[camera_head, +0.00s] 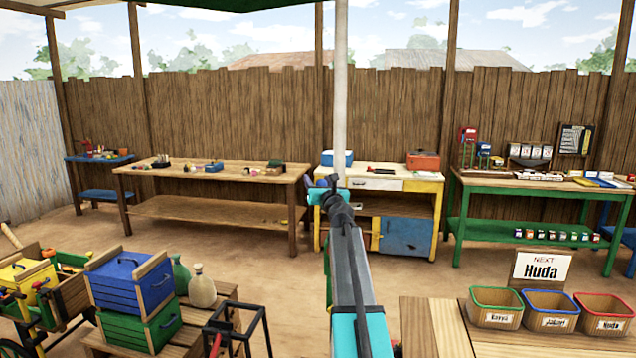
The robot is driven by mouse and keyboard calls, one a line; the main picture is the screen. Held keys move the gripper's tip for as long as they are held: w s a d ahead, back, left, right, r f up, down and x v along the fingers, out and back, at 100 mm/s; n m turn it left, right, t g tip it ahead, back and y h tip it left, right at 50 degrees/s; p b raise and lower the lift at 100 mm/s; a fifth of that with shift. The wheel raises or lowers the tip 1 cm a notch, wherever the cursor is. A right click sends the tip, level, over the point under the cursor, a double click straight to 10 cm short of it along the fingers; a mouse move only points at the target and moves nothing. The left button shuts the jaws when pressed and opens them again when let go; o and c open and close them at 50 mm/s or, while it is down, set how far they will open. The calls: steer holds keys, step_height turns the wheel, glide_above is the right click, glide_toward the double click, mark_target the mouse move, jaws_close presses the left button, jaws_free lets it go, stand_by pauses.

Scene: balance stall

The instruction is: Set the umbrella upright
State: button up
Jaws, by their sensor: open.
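No whole umbrella can be made out. A pale, straight, upright pole (341,85) runs from the top edge of the picture down to behind my arm, and its foot is hidden. A strip of green cover (230,4) shows at the top edge. I cannot tell whether pole or cover belongs to an umbrella. My gripper (323,183) is at the end of my raised arm in the middle of the picture, just left of the pole's lower visible end. It is open, with nothing seen in it. I cannot judge its depth from the pole.
A long wooden bench (215,172), a yellow-and-blue cabinet (407,235) and a green table (475,225) stand along the fence. Crates (127,285) and jugs stand at front left. A wooden table (433,325) with bins is at front right. Bare ground lies between.

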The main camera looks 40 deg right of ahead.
steer(key=b+v, duration=0.1)
steer(key=v, duration=1.2)
steer(key=shift+s+a+b, duration=0.2)
steer(key=shift+s+b, duration=0.1)
steer(key=shift+s, duration=0.05)
